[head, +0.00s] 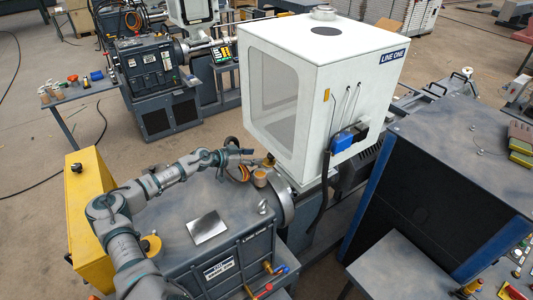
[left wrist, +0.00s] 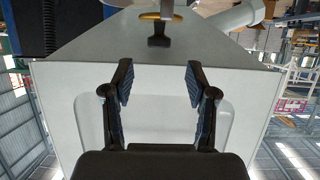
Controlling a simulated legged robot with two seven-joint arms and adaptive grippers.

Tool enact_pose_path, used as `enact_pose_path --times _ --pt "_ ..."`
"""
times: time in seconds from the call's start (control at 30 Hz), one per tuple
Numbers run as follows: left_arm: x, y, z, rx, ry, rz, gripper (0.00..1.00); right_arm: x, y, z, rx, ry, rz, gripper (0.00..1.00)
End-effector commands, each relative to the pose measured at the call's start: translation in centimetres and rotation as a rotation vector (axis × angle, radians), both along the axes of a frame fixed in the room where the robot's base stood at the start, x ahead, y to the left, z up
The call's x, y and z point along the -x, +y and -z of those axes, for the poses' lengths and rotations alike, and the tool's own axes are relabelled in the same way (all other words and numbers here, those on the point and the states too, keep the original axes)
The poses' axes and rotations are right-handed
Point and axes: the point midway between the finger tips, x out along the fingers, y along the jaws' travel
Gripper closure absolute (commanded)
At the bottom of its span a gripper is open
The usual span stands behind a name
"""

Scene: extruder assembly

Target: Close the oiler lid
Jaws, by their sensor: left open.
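A small brass-orange cup (head: 260,177), which looks like the oiler, stands on top of the grey machine housing beside the white cabinet. A small dark and brass piece (head: 269,159) shows just behind it; I cannot tell whether this is the lid. My left gripper (head: 244,151) is just above and behind the cup, apart from it. In the left wrist view, my left gripper (left wrist: 160,86) is open and empty, with its two padded fingers spread. A dark knob-like piece with a brass rim (left wrist: 158,40) shows beyond the fingertips at the top. My right gripper is not in view.
The white LINE ONE cabinet (head: 350,85) stands close to the right of my left gripper and also fills much of the left wrist view (left wrist: 60,80). A metal plate (head: 207,226) lies on the housing (head: 190,250). A yellow box (head: 90,200) stands at left.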

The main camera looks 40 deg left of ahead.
Motion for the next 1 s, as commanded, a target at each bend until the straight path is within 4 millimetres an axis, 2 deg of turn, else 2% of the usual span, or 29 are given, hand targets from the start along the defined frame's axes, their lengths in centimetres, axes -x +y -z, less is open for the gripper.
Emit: enact_pose_path --times 0.07,0.33,0.5,0.77,0.87,1.0 --pt "-1.3 -0.6 -0.1 0.004 -0.006 0.001 0.42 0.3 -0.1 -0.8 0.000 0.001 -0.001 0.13" --pt "-5.2 -1.8 2.1 0.000 -0.001 0.001 0.42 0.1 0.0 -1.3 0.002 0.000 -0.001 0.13" --pt "-6.0 -2.1 2.5 -0.002 0.000 0.001 0.42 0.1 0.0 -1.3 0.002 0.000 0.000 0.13" --pt "-6.2 -2.2 2.6 -0.004 0.001 0.002 0.42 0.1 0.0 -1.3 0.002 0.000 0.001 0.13" --pt "-6.2 -2.2 2.6 -0.004 0.001 0.002 0.62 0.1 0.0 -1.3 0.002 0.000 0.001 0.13" --pt "-6.2 -2.1 2.6 -0.005 0.001 0.001 0.97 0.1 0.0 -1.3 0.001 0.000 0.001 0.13"
